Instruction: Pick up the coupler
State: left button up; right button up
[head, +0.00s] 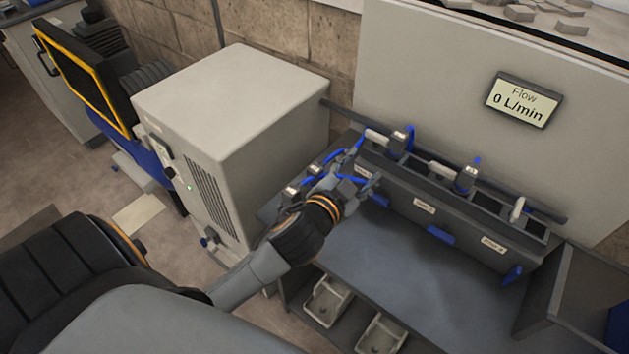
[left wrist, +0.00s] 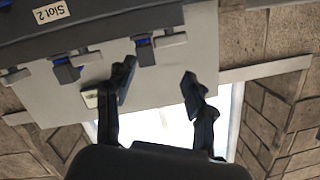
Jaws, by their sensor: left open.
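A grey fitting with blue parts (head: 466,180) stands upright in the slotted rack (head: 455,222); a similar one (head: 398,145) stands further left. I cannot tell for sure which is the coupler. My left gripper (head: 362,168) is at the rack's left end, in front of the left fitting and apart from the middle one. In the left wrist view its two fingers (left wrist: 158,86) are spread with nothing between them. That view also shows grey blocks with blue parts (left wrist: 68,68) by a "Slot 2" label (left wrist: 51,12). My right gripper does not show.
A large beige cabinet (head: 235,95) stands left of the rack. A panel behind carries a display (head: 522,99) reading "Flow 0 L/min". Blue tabs (head: 440,235) stick out of the rack's front. The grey bench top (head: 400,260) is clear; trays (head: 327,300) sit below it.

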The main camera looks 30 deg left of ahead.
pick_arm(q)
jog(key=w+d+r+m+t+h, duration=0.3)
jog(key=d+r+m+h, duration=0.85)
jog(key=r, duration=0.35)
jog(key=s+d+m+g+h, duration=0.2)
jog(key=d+m+g+h, duration=0.4)
jog(key=m, duration=0.6)
jog(key=m+g+y, duration=0.6)
jog(key=g+y, duration=0.7)
jog(key=y, duration=0.4)
send_over(314, 168)
notch_tip(314, 168, down, 12)
jog(key=f, duration=0.4)
jog(key=f+p, duration=0.1)
jog(key=f, duration=0.3)
jog(key=shift+s+d+p, duration=0.15)
jog(key=shift+s+p, duration=0.05)
jog(key=shift+p, duration=0.1)
jog(key=shift+w+f+p, duration=0.15)
jog(key=shift+f+p, duration=0.85)
jog(key=shift+f, duration=1.65)
grip_shut()
